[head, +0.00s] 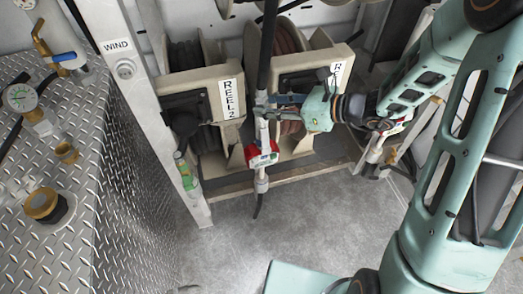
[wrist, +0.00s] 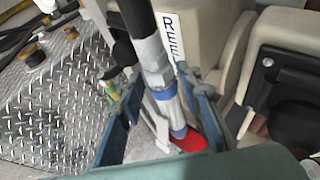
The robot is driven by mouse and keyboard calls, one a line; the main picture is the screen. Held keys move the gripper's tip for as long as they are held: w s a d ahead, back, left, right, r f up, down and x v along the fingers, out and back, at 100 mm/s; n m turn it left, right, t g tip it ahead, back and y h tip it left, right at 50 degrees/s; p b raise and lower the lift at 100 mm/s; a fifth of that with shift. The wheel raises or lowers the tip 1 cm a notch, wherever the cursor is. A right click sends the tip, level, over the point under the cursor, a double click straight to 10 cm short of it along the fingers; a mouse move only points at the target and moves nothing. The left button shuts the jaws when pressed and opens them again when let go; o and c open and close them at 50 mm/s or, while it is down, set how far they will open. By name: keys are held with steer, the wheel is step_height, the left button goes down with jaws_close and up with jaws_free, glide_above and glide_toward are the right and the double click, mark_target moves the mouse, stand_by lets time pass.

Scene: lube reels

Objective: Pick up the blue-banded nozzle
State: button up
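The blue-banded nozzle (head: 262,132) hangs upright from a black hose in front of the reels, with a red part and a white label low on it. In the wrist view the nozzle (wrist: 157,72) runs down between my fingers, with a blue band around its grey metal body and the red part below. My gripper (head: 266,105) reaches in from the right at the nozzle's upper body. In the wrist view its blue fingers (wrist: 160,84) stand apart on either side of the nozzle, with a gap visible on the left. The right finger is close to it; contact is unclear.
Two beige reels, REEL 2 (head: 203,100) and another (head: 300,75), stand behind. A green-marked nozzle (head: 186,170) hangs at the left post (head: 140,90). Another nozzle (head: 380,145) hangs to the right, partly behind my arm. A diamond-plate cabinet (head: 130,185) stands left. The grey floor in front is clear.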

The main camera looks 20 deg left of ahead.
jaws_close()
steer(key=shift+r, duration=0.15)
steer(key=shift+r, duration=3.4)
steer(key=s+d, duration=0.2)
steer(key=d, duration=0.6)
steer(key=s+d, duration=0.1)
steer(key=d, duration=0.8)
steer(key=shift+s+d, duration=0.3)
steer(key=shift+s, duration=0.05)
steer(key=shift+r, duration=0.1)
steer(key=shift+r+p, duration=0.8)
